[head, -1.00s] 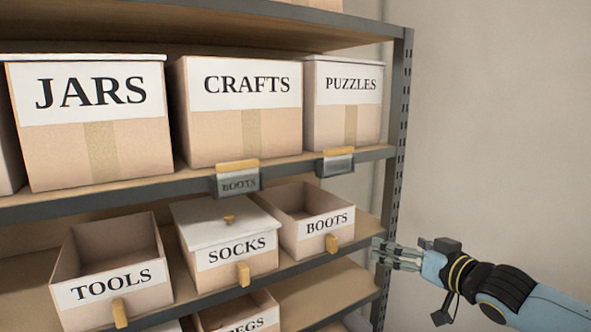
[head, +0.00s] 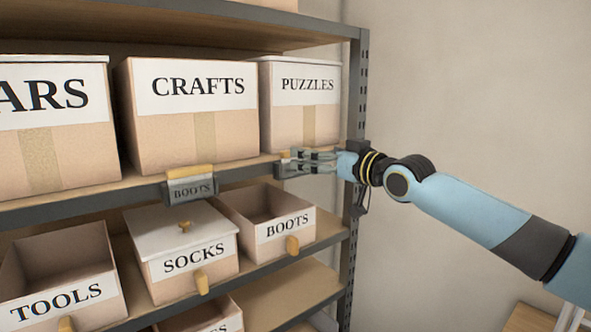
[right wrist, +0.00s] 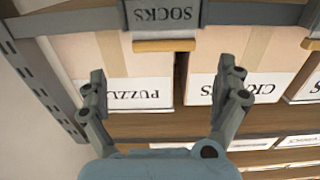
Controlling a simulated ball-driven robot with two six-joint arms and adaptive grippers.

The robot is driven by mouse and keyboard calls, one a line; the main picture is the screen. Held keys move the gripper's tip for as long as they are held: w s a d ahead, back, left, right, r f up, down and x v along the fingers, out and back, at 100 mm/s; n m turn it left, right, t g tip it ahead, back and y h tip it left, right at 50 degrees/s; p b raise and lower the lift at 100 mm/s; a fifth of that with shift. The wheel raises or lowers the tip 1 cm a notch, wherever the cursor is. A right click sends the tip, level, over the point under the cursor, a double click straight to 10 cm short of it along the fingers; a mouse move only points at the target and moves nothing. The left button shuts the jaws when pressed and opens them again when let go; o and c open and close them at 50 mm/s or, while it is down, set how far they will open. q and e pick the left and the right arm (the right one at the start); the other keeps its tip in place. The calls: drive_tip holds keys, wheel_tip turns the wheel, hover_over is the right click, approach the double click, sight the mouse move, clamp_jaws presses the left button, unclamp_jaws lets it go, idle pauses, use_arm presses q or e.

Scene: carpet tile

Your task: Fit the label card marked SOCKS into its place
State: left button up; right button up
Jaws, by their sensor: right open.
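The grey card marked SOCKS (right wrist: 162,14) shows at the top of the right wrist view, at the upper shelf's edge, with a tan tab (right wrist: 165,45) beside it. My right gripper (head: 301,161) is open and empty in front of that shelf edge below the PUZZLES box, and partly hides the card in the head view. In the right wrist view the open fingers (right wrist: 164,82) stand apart on either side of the card's line. Another card marked BOOTS (head: 192,190) with a tan tab hangs to the left. The lidded SOCKS box (head: 188,255) is on the lower shelf. My left gripper is out of view.
Boxes marked CRAFTS (head: 190,130) and PUZZLES (head: 308,118) stand on the upper shelf. Open bins marked TOOLS (head: 80,272) and BOOTS (head: 262,237) flank the SOCKS box. A slotted grey shelf post (head: 355,120) is close by my right wrist. Space right of it is free.

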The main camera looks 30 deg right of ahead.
sight(286, 172)
drive_tip(key=w, duration=0.3)
drive_tip(key=w+a, duration=0.1)
drive_tip(key=w, duration=0.1)
drive_tip(key=shift+w+f+b, duration=0.15)
drive_tip(key=shift+w+b, duration=0.15)
drive_tip(key=c, duration=0.8)
